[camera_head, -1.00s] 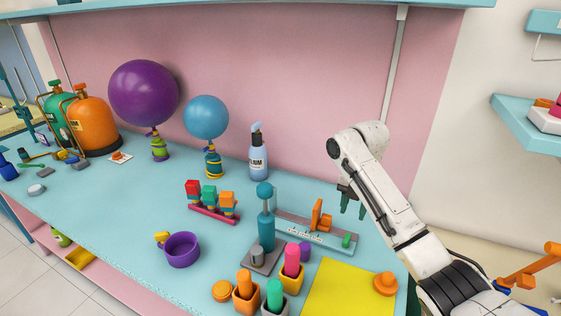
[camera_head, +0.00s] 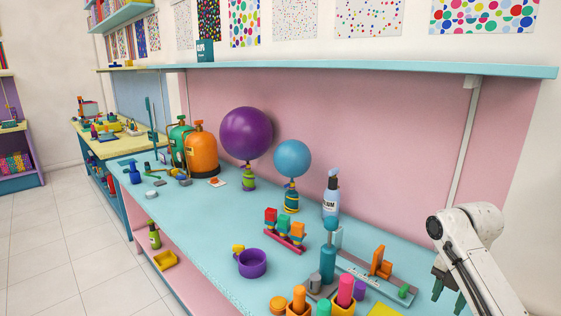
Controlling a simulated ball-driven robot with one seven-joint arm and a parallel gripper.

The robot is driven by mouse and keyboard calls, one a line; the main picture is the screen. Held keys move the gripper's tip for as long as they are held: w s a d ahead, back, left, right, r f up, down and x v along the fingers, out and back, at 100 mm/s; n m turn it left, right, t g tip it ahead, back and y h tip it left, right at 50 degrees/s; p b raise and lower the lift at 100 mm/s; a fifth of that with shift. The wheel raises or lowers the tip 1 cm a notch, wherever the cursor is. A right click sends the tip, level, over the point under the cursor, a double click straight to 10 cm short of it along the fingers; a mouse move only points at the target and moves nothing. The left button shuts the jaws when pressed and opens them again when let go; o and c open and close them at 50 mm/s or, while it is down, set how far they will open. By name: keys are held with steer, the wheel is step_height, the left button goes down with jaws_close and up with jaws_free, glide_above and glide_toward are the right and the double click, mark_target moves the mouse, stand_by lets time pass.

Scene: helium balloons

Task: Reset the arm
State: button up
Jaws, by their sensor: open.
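My white arm reaches in from the lower right edge of the head view. My gripper (camera_head: 444,284) hangs from its end with dark green fingers pointing down, open and empty. It is above the right part of the turquoise table (camera_head: 205,232), apart from the things on it. The rest of my arm is cut off by the picture edge.
A purple balloon (camera_head: 246,133) and a blue balloon (camera_head: 292,158) stand at the back. Orange (camera_head: 202,150) and green (camera_head: 178,140) tanks are at the far left. A helium bottle (camera_head: 331,196), purple cup (camera_head: 252,263) and teal pump (camera_head: 328,264) stand nearer. A shelf (camera_head: 330,68) runs above.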

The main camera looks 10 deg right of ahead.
steer(key=s+a+f+m+t, duration=0.1)
steer(key=s+a+f+m, duration=0.1)
steer(key=a, duration=0.4)
steer(key=s+a+f+m+t+y, duration=0.1)
steer(key=s+a+f+m, duration=0.2)
steer(key=a, duration=0.4)
steer(key=s+a+f+m+t+y, duration=0.1)
steer(key=s+a+f+m, duration=0.1)
steer(key=a+f+m, duration=0.3)
steer(key=shift+s+a+m, duration=0.15)
steer(key=shift+a+m, duration=0.35)
steer(key=shift+a, duration=0.35)
steer(key=s+f+m, duration=0.2)
steer(key=s+m, duration=0.2)
steer(key=s, duration=0.5)
steer(key=s+d+f+m+g+h, duration=0.1)
steer(key=s+f+m, duration=0.2)
steer(key=s, duration=0.7)
steer(key=s+d+f+m+g+h+b, duration=0.1)
steer(key=s+f+m, duration=0.1)
steer(key=s+m, duration=0.5)
steer(key=shift+s+d+f, duration=0.15)
steer(key=shift+s+f, duration=0.15)
steer(key=shift+s, duration=0.95)
